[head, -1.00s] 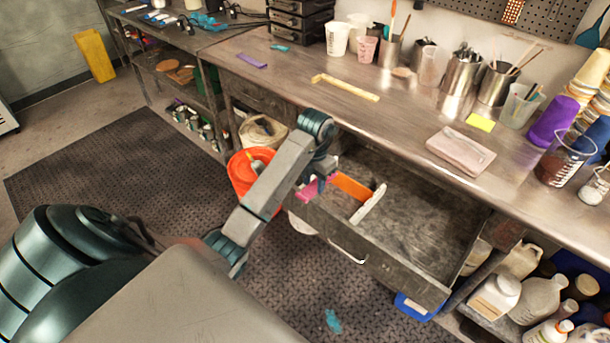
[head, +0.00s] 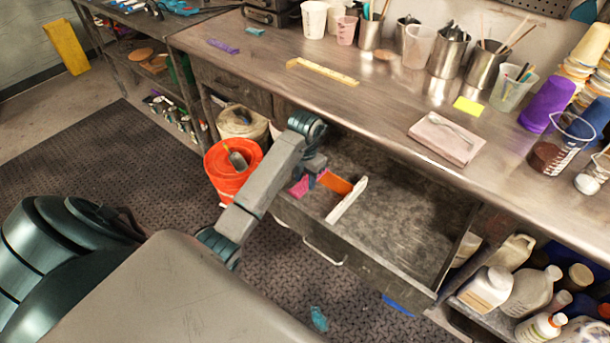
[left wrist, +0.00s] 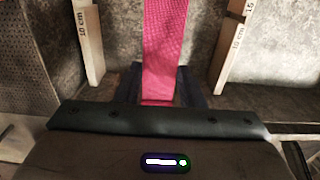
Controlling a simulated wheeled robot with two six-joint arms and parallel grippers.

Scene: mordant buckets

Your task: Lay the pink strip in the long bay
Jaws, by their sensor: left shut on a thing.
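The pink strip (head: 299,187) is in my left gripper (head: 313,174) at the left end of the open drawer (head: 400,215). In the left wrist view the pink strip (left wrist: 163,45) runs away from between the shut fingers (left wrist: 162,92). There it lies between two pale dividers marked in cm, the left one (left wrist: 88,42) and the right one (left wrist: 231,48), apart from both. I cannot tell whether it touches the drawer floor. In the head view an orange piece (head: 336,182) shows beside a white divider (head: 347,200). The arm partly hides this end of the drawer. My right gripper is out of view.
The drawer's right part is bare. An orange bucket (head: 232,182) stands left of the drawer. On the bench lie a yellow strip (head: 322,72), a purple strip (head: 222,46) and a folded cloth (head: 447,138). Cups and a beaker (head: 562,150) line the back and right.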

